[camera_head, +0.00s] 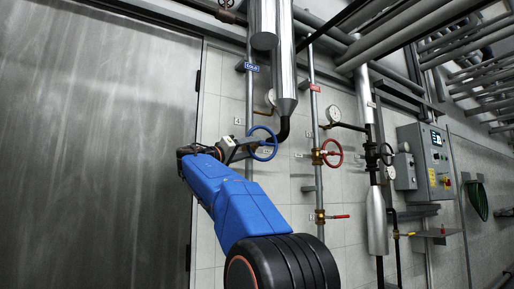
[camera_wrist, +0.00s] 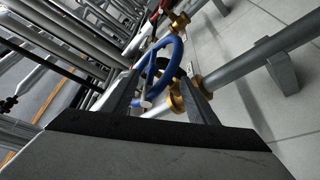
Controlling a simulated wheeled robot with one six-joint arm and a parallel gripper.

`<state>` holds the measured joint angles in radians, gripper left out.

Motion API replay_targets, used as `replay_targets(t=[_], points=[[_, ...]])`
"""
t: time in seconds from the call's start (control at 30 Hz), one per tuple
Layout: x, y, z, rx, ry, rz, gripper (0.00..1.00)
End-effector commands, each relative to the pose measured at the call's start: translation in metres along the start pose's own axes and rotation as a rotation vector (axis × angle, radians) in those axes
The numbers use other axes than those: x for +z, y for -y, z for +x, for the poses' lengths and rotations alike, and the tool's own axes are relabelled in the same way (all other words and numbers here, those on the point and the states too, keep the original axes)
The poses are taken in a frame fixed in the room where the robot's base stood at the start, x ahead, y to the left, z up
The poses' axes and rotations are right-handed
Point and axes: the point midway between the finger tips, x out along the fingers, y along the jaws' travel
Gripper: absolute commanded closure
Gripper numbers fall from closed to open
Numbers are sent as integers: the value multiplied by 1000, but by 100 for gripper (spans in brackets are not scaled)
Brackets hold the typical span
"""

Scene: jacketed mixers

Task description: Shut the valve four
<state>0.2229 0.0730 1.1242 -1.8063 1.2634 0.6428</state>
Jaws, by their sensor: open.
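A blue handwheel (camera_head: 263,143) sits on the pipe under the blue COLD sign (camera_head: 251,67). My gripper (camera_head: 238,148) is at the left side of the wheel in the head view. My gripper also shows in the wrist view (camera_wrist: 164,77), with its two fingers apart around part of the wheel. I cannot tell whether they touch it.
A red handwheel (camera_head: 328,152) is on the pipe to the right, with a red lever valve (camera_head: 337,216) below it. A black handwheel (camera_head: 385,154) and a grey control box (camera_head: 428,160) stand further right. A large grey metal door (camera_head: 95,150) fills the left.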

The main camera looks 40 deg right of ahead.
Motion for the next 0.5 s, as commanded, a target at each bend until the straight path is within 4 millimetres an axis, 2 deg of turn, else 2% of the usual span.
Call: replay_targets(t=[0.2, 0.5], points=[[0, 0, 29, 1, 0, -1, 47], [0, 0, 42, -1, -1, 0, 47]])
